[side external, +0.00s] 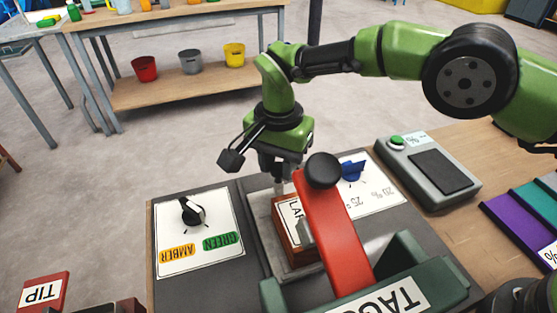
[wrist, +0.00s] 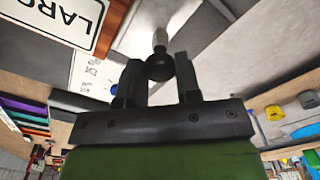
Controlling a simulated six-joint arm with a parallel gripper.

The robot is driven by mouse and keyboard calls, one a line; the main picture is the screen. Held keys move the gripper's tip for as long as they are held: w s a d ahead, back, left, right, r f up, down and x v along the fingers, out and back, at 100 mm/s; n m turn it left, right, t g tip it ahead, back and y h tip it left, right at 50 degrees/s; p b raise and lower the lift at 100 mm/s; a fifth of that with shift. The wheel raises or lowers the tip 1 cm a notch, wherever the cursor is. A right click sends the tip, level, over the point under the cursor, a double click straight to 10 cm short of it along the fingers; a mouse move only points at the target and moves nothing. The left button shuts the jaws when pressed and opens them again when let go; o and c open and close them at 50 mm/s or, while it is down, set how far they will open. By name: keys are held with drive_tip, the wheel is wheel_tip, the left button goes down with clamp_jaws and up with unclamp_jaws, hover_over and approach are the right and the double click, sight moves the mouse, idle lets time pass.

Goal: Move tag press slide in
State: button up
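The tag press has a green base (side external: 450,287) with a label starting "TAG" and a red lever (side external: 335,235) topped by a black knob (side external: 322,170). Behind the lever, a red-brown block (side external: 283,228) with a label starting "LAR" sits on a grey metal slide (side external: 262,217). The block also shows in the wrist view (wrist: 110,28). My gripper (side external: 277,175) is at the far end of the slide. In the wrist view, its fingers (wrist: 162,75) close around a small black ball knob (wrist: 159,66) on a metal stem. The lever hides part of the block.
A panel (side external: 180,230) with a black dial and AMBER and GREEN labels lies left. A panel with a blue dial (side external: 352,170) lies right, near a grey device (side external: 430,170) with a green button. Purple and teal strips (side external: 515,225) lie far right. A TIP sign (side external: 42,293) is front left.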

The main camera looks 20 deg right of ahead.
clamp_jaws()
drive_tip(key=shift+s, duration=2.1)
drive_tip(key=o, duration=0.6)
unclamp_jaws()
drive_tip(key=shift+o, duration=0.4)
drive_tip(key=shift+r, duration=0.2)
wheel_tip(320, 180, up, 10)
drive_tip(key=shift+f, duration=0.2)
